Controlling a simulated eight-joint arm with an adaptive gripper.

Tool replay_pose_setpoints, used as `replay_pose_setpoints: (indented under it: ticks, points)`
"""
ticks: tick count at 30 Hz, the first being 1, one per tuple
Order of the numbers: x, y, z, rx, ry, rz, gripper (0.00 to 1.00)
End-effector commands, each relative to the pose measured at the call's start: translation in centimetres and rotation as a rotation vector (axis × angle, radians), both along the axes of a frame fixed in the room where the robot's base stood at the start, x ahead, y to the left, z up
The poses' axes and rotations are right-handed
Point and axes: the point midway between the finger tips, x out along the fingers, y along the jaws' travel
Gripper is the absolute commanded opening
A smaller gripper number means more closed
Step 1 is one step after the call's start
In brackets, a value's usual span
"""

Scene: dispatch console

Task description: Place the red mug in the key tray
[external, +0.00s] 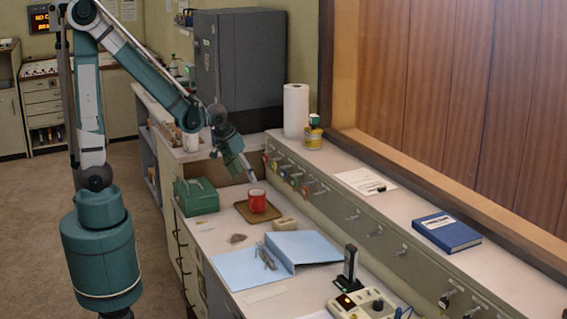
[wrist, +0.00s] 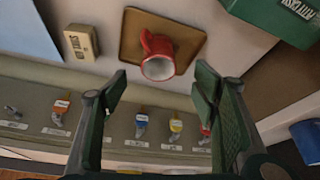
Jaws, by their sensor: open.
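The red mug (external: 257,201) stands upright on the flat brown tray (external: 242,213) on the desk. In the wrist view, the mug (wrist: 158,55) shows its open mouth, with its handle at upper left; the brown tray (wrist: 132,38) lies under it. No label on the tray is readable. My gripper (external: 250,176) is above the mug and slightly left of it in the external view. In the wrist view my gripper (wrist: 160,74) is open and empty, its fingers apart on either side of the mug's mouth and not touching it.
A green box (external: 197,196) stands left of the tray, and a small beige box (external: 285,224) stands to its right. A blue folder (external: 290,247) with keys (external: 265,257) lies in front. The raised shelf with hanging keys (external: 320,191) runs behind.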

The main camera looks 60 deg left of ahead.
Motion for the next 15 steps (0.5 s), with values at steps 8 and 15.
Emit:
replay_pose_setpoints:
  ticks: [8,15]
  points:
    - [-2.6,0.2,3.8,-0.001,-0.029,-0.051,0.59]
    - [-4.9,0.4,6.6,0.001,-0.056,-0.094,0.59]
